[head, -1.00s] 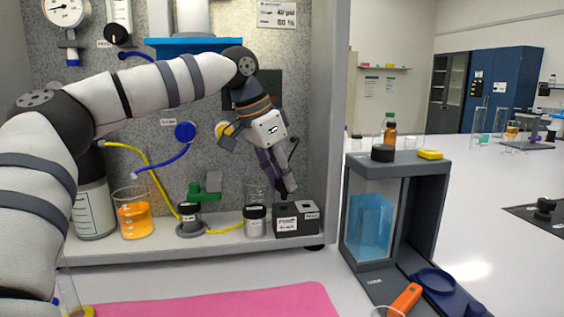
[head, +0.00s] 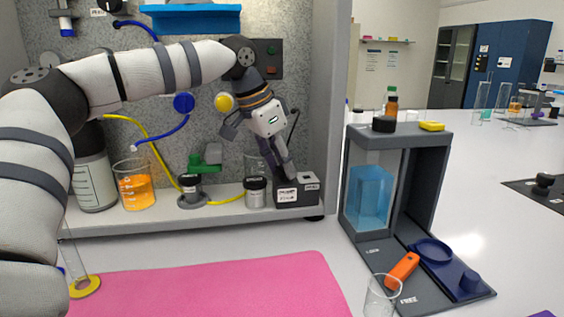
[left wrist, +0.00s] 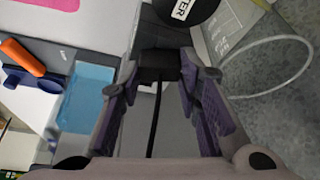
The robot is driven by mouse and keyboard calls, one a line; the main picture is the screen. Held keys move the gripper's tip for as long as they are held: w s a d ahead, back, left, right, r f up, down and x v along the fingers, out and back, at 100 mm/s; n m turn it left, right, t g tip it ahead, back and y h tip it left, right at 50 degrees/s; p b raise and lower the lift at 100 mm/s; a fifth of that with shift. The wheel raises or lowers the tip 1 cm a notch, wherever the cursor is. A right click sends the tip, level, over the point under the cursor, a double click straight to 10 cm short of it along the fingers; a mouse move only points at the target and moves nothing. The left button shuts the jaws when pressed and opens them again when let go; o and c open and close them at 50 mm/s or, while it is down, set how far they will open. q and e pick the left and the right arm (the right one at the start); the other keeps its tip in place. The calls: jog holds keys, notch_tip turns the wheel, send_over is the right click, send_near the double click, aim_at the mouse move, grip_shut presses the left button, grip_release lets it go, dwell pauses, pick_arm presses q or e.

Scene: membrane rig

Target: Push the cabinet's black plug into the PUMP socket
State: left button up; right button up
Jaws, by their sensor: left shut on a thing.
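My left gripper (head: 286,172) points down at the dark socket box (head: 298,196) on the cabinet shelf. The box has white labels, too small to read surely. In the left wrist view, my left gripper (left wrist: 160,82) is shut on the black plug (left wrist: 158,66), and its black cable runs back between the purple finger pads. The plug's far end is against or just over the dark box; I cannot tell how deep it sits. In the head view the fingers mostly hide the plug. My right gripper is not in view.
A dark-lidded jar (head: 255,192) stands just left of the box. A beaker of orange liquid (head: 136,190) and a green-topped fitting (head: 207,162) are further left. The cabinet's side wall (head: 328,120) is close on the right. A pink mat (head: 210,285) lies in front.

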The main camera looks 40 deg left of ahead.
pick_arm(q)
jog(key=o, duration=1)
jog(key=v, duration=1.2)
jog(key=shift+w, duration=0.1)
